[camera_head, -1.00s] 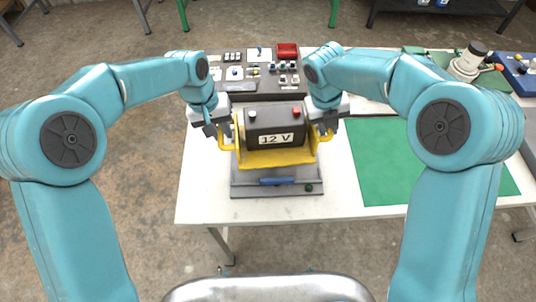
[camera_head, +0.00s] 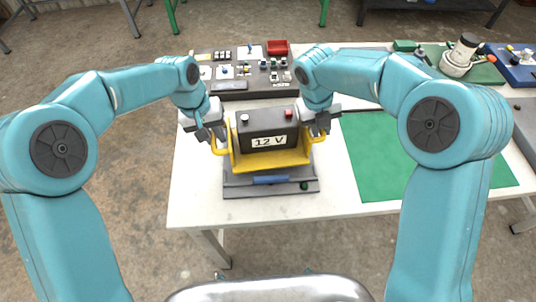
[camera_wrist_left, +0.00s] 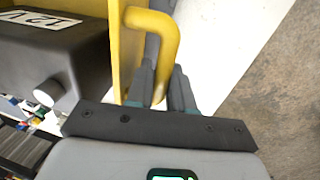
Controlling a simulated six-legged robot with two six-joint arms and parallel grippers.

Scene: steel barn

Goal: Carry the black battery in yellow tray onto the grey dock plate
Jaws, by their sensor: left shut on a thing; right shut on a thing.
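The black battery (camera_head: 268,126), labelled 12 V, sits in the yellow tray (camera_head: 272,163). The tray is over the grey dock plate (camera_head: 240,189), whose front strip with a blue bar shows below it. I cannot tell whether the tray touches the plate. My left gripper (camera_head: 221,140) is shut on the tray's left handle, and my right gripper (camera_head: 322,127) is shut on its right handle. In the left wrist view, the left fingers (camera_wrist_left: 158,90) close around the yellow handle (camera_wrist_left: 160,30), with the battery (camera_wrist_left: 55,60) beside it.
A dark control panel (camera_head: 232,96) with switches and a red bin (camera_head: 277,47) stand behind the battery. A green mat (camera_head: 375,165) lies to the right. A microscope-like device (camera_head: 460,58) and a blue box (camera_head: 515,62) stand at the back right. The table's front left is clear.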

